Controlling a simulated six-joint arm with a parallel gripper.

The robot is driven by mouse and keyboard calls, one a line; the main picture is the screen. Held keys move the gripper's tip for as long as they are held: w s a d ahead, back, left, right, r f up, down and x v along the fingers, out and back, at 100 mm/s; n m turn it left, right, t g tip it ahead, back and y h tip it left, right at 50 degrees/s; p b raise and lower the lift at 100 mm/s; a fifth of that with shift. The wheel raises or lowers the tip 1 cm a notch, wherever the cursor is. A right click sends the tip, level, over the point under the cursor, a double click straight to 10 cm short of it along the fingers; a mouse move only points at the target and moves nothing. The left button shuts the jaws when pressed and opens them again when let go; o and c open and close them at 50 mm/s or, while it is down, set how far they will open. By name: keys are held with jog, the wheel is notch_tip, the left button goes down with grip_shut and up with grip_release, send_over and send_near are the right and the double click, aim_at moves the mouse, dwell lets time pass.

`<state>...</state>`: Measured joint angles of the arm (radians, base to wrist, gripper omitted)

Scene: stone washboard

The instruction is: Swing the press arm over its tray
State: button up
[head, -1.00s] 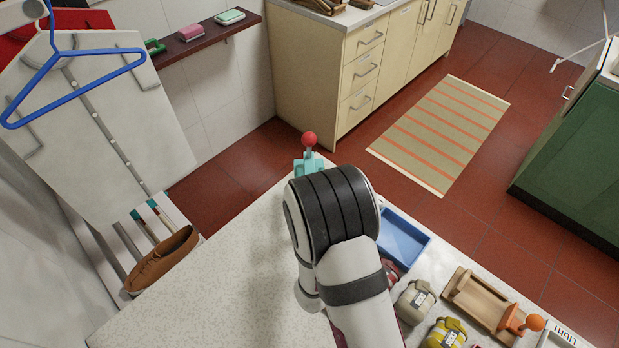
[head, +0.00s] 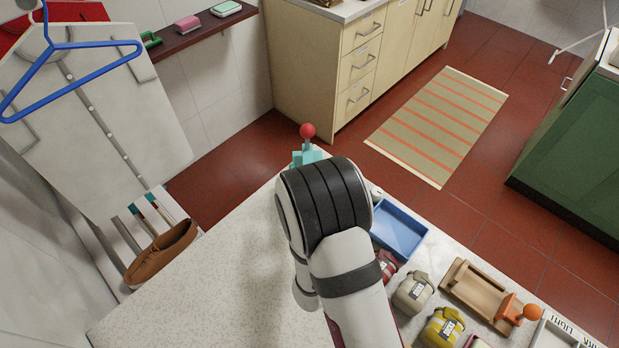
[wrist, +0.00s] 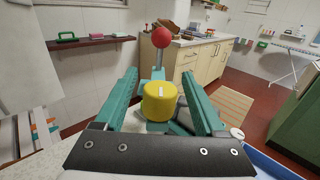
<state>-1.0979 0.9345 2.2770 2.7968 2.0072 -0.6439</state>
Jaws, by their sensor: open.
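A lever with a red ball knob (head: 307,131) on a short stem stands at the far end of the pale stone counter (head: 215,270). In the wrist view the red ball (wrist: 161,38) stands on a metal stem beyond my fingers. My gripper (wrist: 160,73) is open, its two teal fingers on either side of a yellow round knob (wrist: 160,101). I cannot tell whether they touch it. A blue tray (head: 401,233) lies right of my wrist. My arm hides the lever's base in the head view. An orange ball handle (head: 533,312) stands beside a wooden tray (head: 480,291).
The counter left of my arm is clear.

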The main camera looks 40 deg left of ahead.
jog(key=v, duration=0.6)
jog(key=shift+s+d, duration=0.1)
jog(key=shift+s, duration=0.05)
jog(key=shift+c, duration=0.4)
